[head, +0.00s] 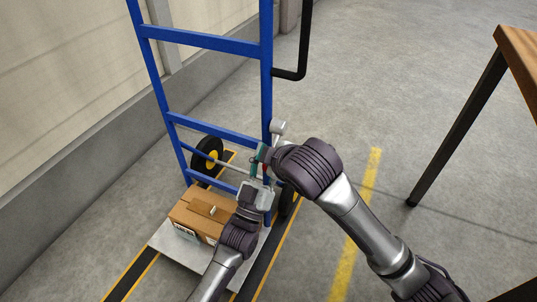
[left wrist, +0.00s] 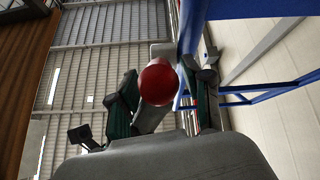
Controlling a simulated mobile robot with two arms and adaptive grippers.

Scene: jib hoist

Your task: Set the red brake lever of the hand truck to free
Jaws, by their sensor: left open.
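The hand truck (head: 205,42) stands upright, with a blue tube frame and a grey toe plate (head: 165,243). The brake lever's round red knob (left wrist: 159,82) is close in the left wrist view, in front of a grey part. My left gripper (head: 260,163) is beside the hand truck's right upright, low down. In the left wrist view its two teal-padded fingers (left wrist: 165,100) are spread, one on each side of the knob. I cannot tell whether they touch it. In the head view the lever is mostly hidden by my arms. My right gripper does not show.
A cardboard box (head: 190,212) lies on the toe plate. A black wheel (head: 207,153) with a yellow hub is behind the frame. A wall (head: 60,80) runs along the left; a wooden table (head: 520,50) is at right. Open floor lies between hand truck and table.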

